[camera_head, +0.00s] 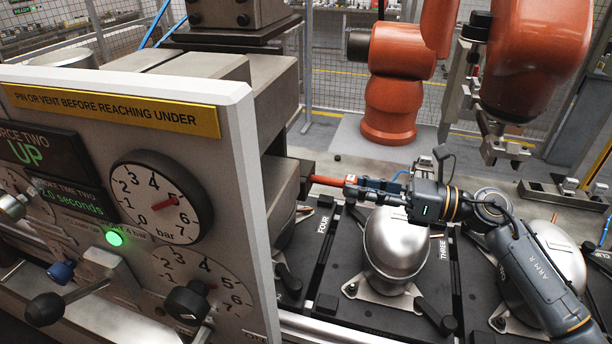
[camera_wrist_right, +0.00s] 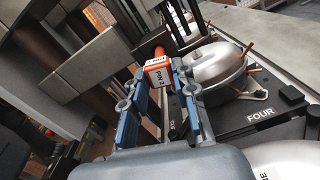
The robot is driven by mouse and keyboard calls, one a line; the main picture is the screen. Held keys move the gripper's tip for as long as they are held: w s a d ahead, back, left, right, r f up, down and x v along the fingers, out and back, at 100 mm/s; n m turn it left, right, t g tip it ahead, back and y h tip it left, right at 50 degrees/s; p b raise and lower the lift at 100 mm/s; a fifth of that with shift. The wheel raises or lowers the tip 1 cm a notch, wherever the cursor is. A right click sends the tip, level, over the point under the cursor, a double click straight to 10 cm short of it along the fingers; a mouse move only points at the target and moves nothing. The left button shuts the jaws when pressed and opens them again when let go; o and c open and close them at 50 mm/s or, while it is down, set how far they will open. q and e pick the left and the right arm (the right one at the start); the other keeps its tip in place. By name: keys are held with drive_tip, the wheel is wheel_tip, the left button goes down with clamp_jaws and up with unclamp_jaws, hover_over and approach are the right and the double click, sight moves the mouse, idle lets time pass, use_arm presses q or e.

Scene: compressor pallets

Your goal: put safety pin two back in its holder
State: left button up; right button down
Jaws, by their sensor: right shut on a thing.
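Safety pin two is a red-orange rod (camera_head: 328,181) in the head view. In the right wrist view its orange block (camera_wrist_right: 158,76) carries a label reading PIN 2. My right gripper (camera_head: 350,186) is shut on it, and its blue fingers (camera_wrist_right: 156,84) flank the block in the wrist view. The pin lies nearly level, pointing left, away from my gripper. Its far end is at a dark block (camera_head: 300,172) beside the machine; I cannot tell whether it is inside or only close. I cannot make out the holder for certain. My left gripper is not in view.
A control panel (camera_head: 235,115) with dials and a force display reading UP fills the left. Silver compressors (camera_head: 398,245) stand on dark pallets marked THREE and FOUR below my right arm. An orange robot arm (camera_head: 395,75) stands behind.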

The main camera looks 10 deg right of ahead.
drive_tip(key=b+v, duration=0.4)
drive_tip(key=v, duration=0.2)
idle(0.7)
idle(0.4)
